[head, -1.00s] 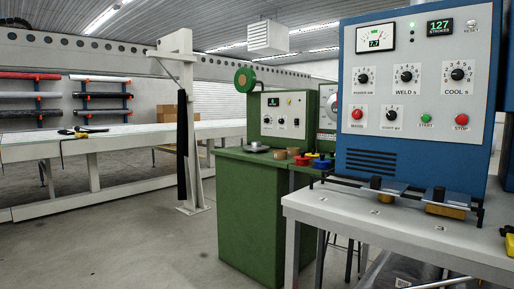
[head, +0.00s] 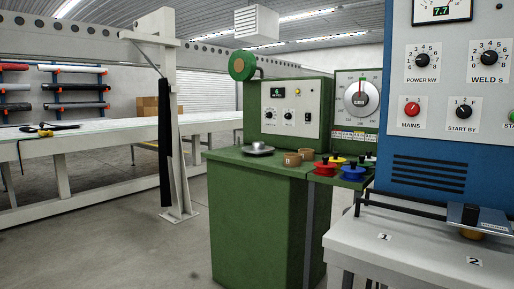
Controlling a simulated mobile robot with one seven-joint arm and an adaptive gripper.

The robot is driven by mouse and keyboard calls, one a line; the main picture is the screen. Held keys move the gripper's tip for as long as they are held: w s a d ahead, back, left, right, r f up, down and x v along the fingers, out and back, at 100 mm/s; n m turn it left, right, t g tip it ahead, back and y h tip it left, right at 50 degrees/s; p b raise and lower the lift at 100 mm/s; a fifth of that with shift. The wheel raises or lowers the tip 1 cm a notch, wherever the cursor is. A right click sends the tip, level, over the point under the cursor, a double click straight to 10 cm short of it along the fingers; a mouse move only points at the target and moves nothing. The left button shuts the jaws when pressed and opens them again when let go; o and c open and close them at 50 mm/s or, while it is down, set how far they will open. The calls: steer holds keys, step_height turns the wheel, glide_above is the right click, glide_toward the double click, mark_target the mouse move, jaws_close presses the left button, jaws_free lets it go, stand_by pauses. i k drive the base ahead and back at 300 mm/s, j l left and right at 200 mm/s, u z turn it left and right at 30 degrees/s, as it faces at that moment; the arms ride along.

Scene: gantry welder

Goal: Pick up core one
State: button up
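Two short tan rings that look like cores stand on the green cabinet top (head: 225,155), near its right edge. One tan core (head: 291,160) is nearer, and the other tan core (head: 305,153) is just behind it to the right. They are small in view, and I cannot tell which is core one. My gripper is not in view.
Red (head: 326,168), blue (head: 353,173) and yellow spools sit on a ledge right of the cores. The blue welder (head: 430,150) and its pale numbered table (head: 420,245) fill the right side. A white post (head: 172,100) stands left. Floor (head: 120,255) before the cabinet is clear.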

mark_target(290, 159)
steer(key=i+j+z, duration=0.15)
steer(key=i+j, duration=1)
steer(key=i+j+z, duration=0.4)
steer(key=i+j, duration=0.15)
steer(key=i+j+z, duration=0.45)
steer(key=j, duration=0.25)
steer(key=i+j, duration=0.1)
steer(key=i, duration=0.4)
steer(key=i+j+z, duration=0.15)
steer(key=i, duration=0.35)
